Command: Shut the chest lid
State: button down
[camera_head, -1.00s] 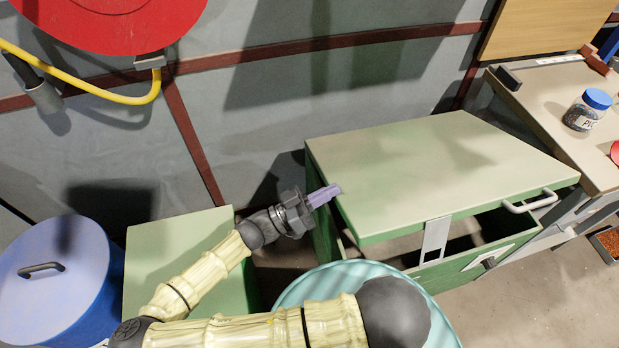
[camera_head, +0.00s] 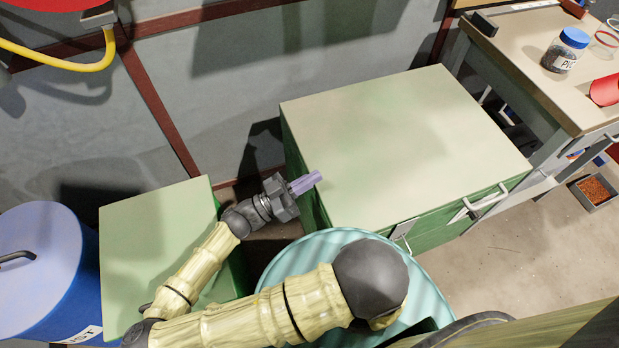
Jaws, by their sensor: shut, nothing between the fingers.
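The green chest (camera_head: 450,222) stands in the middle right of the head view. Its pale green lid (camera_head: 400,140) lies flat on the chest, with no gap visible along the front edge. A metal handle (camera_head: 480,202) is on the front, and a hasp (camera_head: 403,230) hangs at the front edge to its left. My gripper (camera_head: 305,183) has purple fingers, shut and empty. It is at the left edge of the lid; I cannot tell whether it touches it.
A teal round drum top (camera_head: 335,243) is in front of the chest, under my arm. A green box (camera_head: 155,235) and a blue drum (camera_head: 45,265) stand at left. A workbench (camera_head: 535,65) with a jar (camera_head: 566,50) is at right. Floor at right is mostly clear.

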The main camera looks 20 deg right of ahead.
notch_tip(320, 180, up, 10)
jog(key=p, duration=0.3)
jog(key=shift+a+f, duration=0.1)
dwell(0.7)
